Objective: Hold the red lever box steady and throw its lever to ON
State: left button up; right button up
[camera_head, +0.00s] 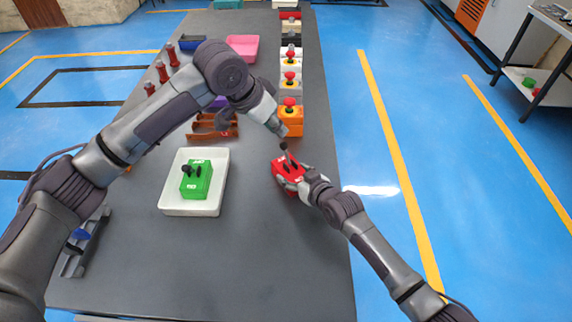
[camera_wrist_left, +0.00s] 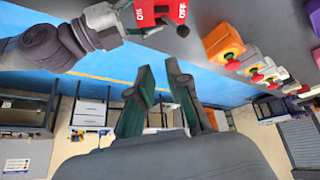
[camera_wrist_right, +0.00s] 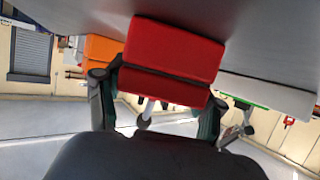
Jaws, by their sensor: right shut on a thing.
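The red lever box (camera_head: 284,170) stands near the right edge of the dark table, tilted in the picture. My right gripper (camera_head: 291,181) is shut on its sides; in the right wrist view the red box (camera_wrist_right: 172,60) sits between the fingers. In the left wrist view the box (camera_wrist_left: 172,12) shows ON and OFF labels, and its black lever knob (camera_wrist_left: 183,31) shows by the OFF label. My left gripper (camera_head: 281,134) is just above and behind the box. In its wrist view the fingers (camera_wrist_left: 160,66) are partly open with nothing between them.
A green lever box (camera_head: 195,180) stands in a white tray (camera_head: 165,197) on the left. A row of boxes with red buttons, the nearest orange (camera_head: 291,122), runs away behind the red box. An orange-brown rack (camera_head: 212,133) stands behind the tray.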

pick_arm(q)
jog(key=f+n+h, duration=0.1)
jog(key=s+d+f+n+h, duration=0.1)
jog(key=s+f+n+g+h, duration=0.1)
jog(key=h, duration=0.1)
jog(key=shift+s+d+f+n, duration=0.15)
jog(key=shift+s+d+n, duration=0.1)
jog(key=shift+n, duration=0.05)
grip_shut()
jog(key=s+a+f+n+t+h, duration=0.1)
jog(key=a+f+n+t, duration=0.3)
jog(key=a+n, duration=0.6)
jog(key=s+a+f+n+t+h, duration=0.2)
jog(key=a+f+n+t, duration=0.3)
jog(key=a+n, duration=0.5)
jog(key=shift+a+f, duration=0.5)
jog(key=shift+f, duration=0.1)
